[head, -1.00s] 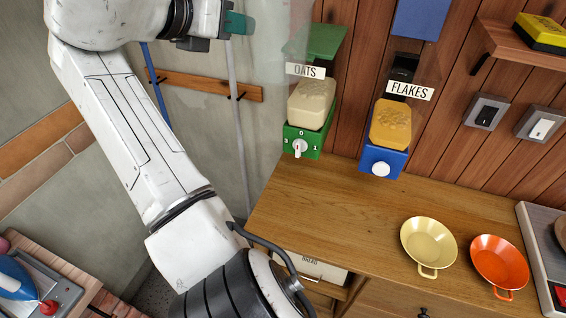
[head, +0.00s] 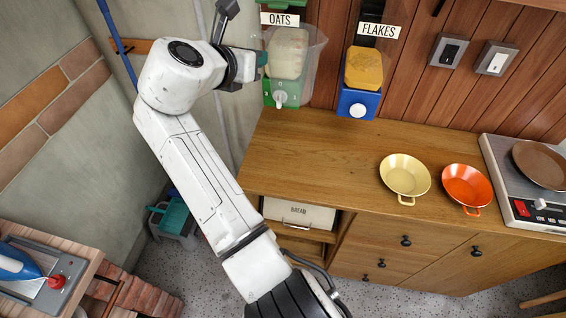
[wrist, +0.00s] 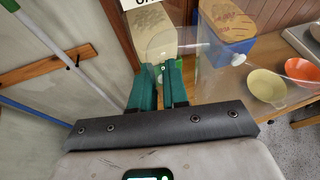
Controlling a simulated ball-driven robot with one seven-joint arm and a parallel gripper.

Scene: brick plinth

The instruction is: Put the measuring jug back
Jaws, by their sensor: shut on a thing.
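The measuring jug (head: 314,62) is clear and hard to make out; in the head view its faint outline overlaps the oats dispenser (head: 286,55). My gripper (head: 262,60) is at the jug's left side, with teal fingers shut on it. In the wrist view the two fingers of my gripper (wrist: 160,80) are close together, and the clear jug (wrist: 196,72) extends beyond them, above the counter's left end. What part of the jug they grip is unclear. The jug seems to be held in the air; its contents cannot be told.
The flakes dispenser (head: 358,80) hangs right of the oats one. The wooden counter (head: 310,150) has clear room at left. A yellow pan (head: 404,176), an orange pan (head: 466,187) and a hotplate (head: 520,200) stand at right. A brick plinth (head: 150,297) is at lower left.

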